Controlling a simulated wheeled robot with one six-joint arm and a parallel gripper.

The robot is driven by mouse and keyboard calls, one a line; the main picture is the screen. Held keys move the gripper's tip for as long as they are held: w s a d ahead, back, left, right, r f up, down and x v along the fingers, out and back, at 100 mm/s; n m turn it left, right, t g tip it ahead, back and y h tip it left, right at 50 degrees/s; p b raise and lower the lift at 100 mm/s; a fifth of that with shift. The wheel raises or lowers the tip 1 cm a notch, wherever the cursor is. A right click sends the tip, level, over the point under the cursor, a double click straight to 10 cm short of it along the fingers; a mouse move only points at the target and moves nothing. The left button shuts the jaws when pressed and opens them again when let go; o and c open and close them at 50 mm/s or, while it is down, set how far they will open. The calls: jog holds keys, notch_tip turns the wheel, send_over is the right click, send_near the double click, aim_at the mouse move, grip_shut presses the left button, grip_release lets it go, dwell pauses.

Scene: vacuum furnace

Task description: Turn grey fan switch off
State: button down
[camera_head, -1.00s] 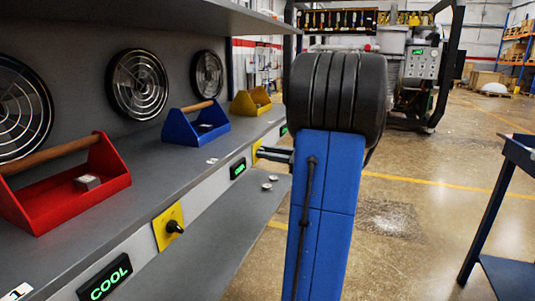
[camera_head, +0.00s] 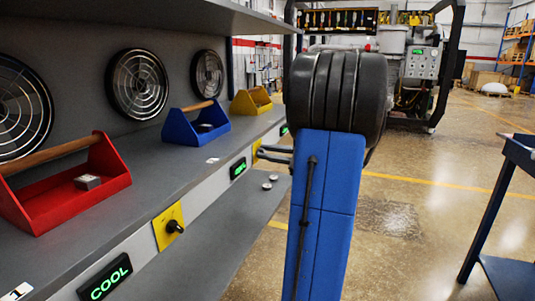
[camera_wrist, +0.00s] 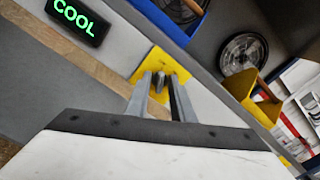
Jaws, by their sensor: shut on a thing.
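A dark switch knob (camera_wrist: 158,82) stands out from a yellow plate (camera_wrist: 163,62) on the shelf's front edge in the wrist view. My gripper (camera_wrist: 160,100) has its two fingers on either side of this knob and is shut on it. A green COOL display (camera_wrist: 77,17) is left of the plate. In the head view my fingers (camera_head: 275,155) reach the far yellow plate (camera_head: 257,150), and my arm hides much of my gripper. Round fans (camera_head: 207,75) are on the back wall; which one is the grey fan I cannot tell.
A nearer yellow plate with a black knob (camera_head: 172,225) and a COOL display (camera_head: 105,278) are on the same edge. Red (camera_head: 80,190), blue (camera_head: 196,125) and yellow (camera_head: 251,101) toolboxes stand on the shelf. A lower shelf (camera_head: 225,240) juts out below. A blue-legged table (camera_head: 520,155) is at the right.

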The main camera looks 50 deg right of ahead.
jog(key=c, duration=1.9)
grip_release()
jog(key=shift+o, duration=0.2)
jog(key=shift+s+d, duration=0.1)
jog(key=shift+s, duration=0.05)
jog(key=v, duration=1.7)
